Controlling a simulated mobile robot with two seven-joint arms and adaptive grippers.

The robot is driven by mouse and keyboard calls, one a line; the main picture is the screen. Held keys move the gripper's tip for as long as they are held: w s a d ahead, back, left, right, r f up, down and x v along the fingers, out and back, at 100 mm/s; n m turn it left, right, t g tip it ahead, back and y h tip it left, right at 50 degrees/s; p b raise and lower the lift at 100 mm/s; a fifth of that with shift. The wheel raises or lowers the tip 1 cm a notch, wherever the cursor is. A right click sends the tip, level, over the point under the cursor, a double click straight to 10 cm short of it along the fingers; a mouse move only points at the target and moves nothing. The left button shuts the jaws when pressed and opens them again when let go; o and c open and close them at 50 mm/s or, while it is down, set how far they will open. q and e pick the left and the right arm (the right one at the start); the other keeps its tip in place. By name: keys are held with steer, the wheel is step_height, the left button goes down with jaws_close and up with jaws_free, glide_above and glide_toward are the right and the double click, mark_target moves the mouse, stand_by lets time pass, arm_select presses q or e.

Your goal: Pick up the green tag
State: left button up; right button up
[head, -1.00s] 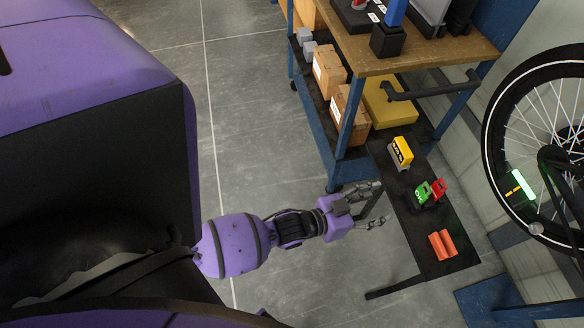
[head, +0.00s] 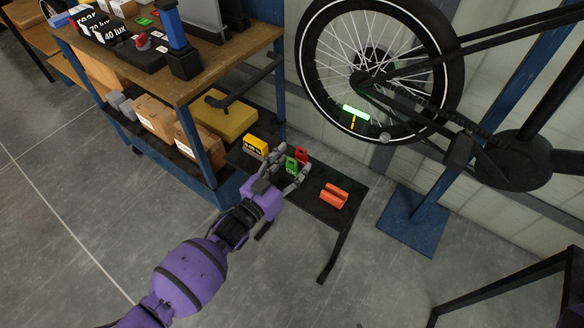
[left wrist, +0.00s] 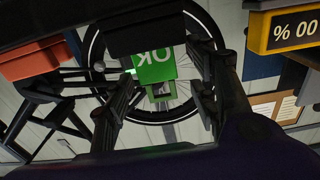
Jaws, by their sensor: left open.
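The green tag (head: 291,167) stands on a small black table (head: 322,214), beside a red tag (head: 302,154). In the left wrist view the green tag (left wrist: 156,66) shows "OK" upside down, with a loop-like part below the lettering. My left gripper (head: 283,174) is open at the green tag, and its fingers partly hide the tag in the head view. In the left wrist view the fingers of the left gripper (left wrist: 160,90) stand on either side of the tag, apart. I cannot tell whether either finger touches it. My right gripper is not in view.
A yellow block (head: 256,146) stands left of the tags and an orange piece (head: 333,196) lies right of them on the table. A bicycle wheel (head: 308,55) is beyond. Open floor (head: 60,240) lies at the left.

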arm_select(q)
steer(key=shift+w+d, duration=0.1)
steer(key=shift+w, duration=0.05)
steer(key=c, duration=0.9)
steer(key=shift+r, duration=0.1)
